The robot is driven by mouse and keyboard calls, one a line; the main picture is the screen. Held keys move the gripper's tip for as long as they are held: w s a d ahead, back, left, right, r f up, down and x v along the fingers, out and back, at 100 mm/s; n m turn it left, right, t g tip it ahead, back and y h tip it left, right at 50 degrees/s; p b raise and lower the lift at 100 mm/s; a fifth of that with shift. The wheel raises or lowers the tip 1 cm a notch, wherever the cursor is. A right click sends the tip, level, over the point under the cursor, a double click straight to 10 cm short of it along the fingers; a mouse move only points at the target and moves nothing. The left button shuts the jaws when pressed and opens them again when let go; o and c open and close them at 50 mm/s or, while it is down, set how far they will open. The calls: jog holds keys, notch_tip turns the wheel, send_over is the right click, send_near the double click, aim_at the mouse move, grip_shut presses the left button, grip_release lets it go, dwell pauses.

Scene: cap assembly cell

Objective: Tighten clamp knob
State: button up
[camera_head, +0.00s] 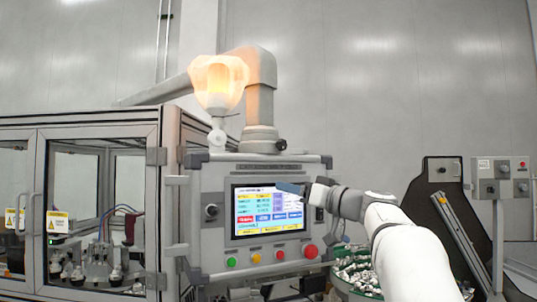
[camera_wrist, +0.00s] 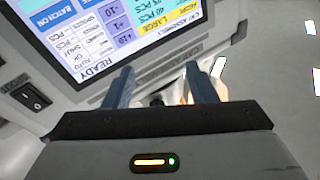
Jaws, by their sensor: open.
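My gripper (camera_head: 290,188) is in front of the upper right of the control panel (camera_head: 215,180), with a blue-grey finger across the screen's upper right corner. In the wrist view my gripper (camera_wrist: 160,68) shows two blue-grey fingers, apart with nothing held between them. The panel's screen (camera_wrist: 100,30) appears upside down there, beyond the fingers. A small white rounded part (camera_head: 217,137) sits under the glowing lamp (camera_head: 218,85), above the panel's left side. A dark round knob (camera_head: 211,211) is on the panel's left face.
Colored buttons, including a red one (camera_head: 310,251), line the panel's lower edge. A grey support arm (camera_head: 262,90) rises above the panel. A glazed machine cabinet (camera_head: 160,235) stands at left. A bin of small parts (camera_head: 360,275) and a conveyor (camera_head: 455,235) are at right.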

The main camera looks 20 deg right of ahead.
jog(key=n+t+y+p, duration=0.1)
jog(key=n+t, duration=0.1)
send_near(284, 145)
jog(key=p+x, duration=0.4)
jog(key=x, duration=0.3)
jog(key=shift+w+a+r, duration=0.1)
jog(key=shift+w+r, duration=0.1)
jog(key=shift+w, duration=0.2)
jog(key=shift+w+a+p, duration=0.15)
jog(key=shift+w+p, duration=0.15)
jog(key=c, duration=1)
jog(key=shift+s+a+f+m+t+h+b, duration=0.15)
jog(key=shift+m+t+h+b, duration=0.1)
jog(key=shift+m+b, duration=0.35)
jog(key=shift+f+m+t+h+b, duration=0.15)
jog(key=shift+m+h+b, duration=0.1)
jog(key=shift+m+b, duration=0.35)
jog(key=shift+r+m+t+h+b, duration=0.2)
jog(key=shift+m+h+b, duration=0.35)
jog(key=shift+m, duration=0.7)
jog(key=shift+r+m+t+h+b, duration=0.1)
jog(key=shift+m+t+h+b, duration=0.15)
jog(key=shift+m+h, duration=0.75)
jog(key=shift+m+y, duration=0.25)
